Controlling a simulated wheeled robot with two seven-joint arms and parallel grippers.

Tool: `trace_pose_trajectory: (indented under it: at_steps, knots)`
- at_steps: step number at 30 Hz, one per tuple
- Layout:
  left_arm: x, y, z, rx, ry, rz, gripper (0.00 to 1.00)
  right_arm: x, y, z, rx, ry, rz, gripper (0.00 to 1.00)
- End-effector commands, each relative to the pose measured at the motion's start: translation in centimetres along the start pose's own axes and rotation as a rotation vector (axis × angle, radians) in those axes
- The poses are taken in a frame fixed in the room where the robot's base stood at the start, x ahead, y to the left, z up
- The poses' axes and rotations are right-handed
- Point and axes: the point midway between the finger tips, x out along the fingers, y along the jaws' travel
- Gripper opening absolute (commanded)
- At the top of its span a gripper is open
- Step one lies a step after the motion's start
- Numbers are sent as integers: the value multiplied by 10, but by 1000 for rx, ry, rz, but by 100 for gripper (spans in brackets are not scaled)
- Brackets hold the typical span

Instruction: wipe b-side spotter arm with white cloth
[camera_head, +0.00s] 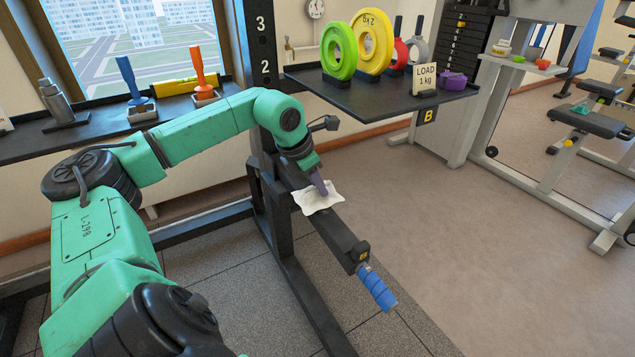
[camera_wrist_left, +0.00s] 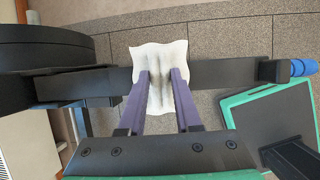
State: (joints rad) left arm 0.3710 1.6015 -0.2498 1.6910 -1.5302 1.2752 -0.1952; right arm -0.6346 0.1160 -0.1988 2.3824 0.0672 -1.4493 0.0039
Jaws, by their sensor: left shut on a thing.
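The b-side spotter arm (camera_head: 338,234) is a black bar reaching out from the rack upright, with a yellow mark and a blue grip (camera_head: 376,289) at its near end. The white cloth (camera_head: 313,203) lies draped over the bar's top around its middle, its edges overhanging both sides. My left gripper (camera_head: 325,191) comes down from above, its purple fingers shut on the cloth. In the left wrist view the cloth (camera_wrist_left: 158,53) is bunched between the fingertips, over the bar (camera_wrist_left: 222,74). Whether it presses the bar I cannot tell. My right gripper is not in view.
A black shelf (camera_head: 375,98) behind the bar holds coloured weight plates (camera_head: 372,40), a load sign (camera_head: 425,78) and a purple item (camera_head: 453,80). Floor right of the bar is clear.

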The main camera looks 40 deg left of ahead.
Motion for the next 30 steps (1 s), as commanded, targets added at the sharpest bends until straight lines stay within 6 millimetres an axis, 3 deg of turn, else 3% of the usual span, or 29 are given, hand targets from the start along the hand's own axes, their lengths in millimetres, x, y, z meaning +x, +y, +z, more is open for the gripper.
trace_pose_trajectory:
  at_steps: [20, 30]
  knots:
    - [16, -1, -7, 0, 0, 0, 0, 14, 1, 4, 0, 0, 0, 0]
    - [14, -39, -6, 1, -1, -1, 0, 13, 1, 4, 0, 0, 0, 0]
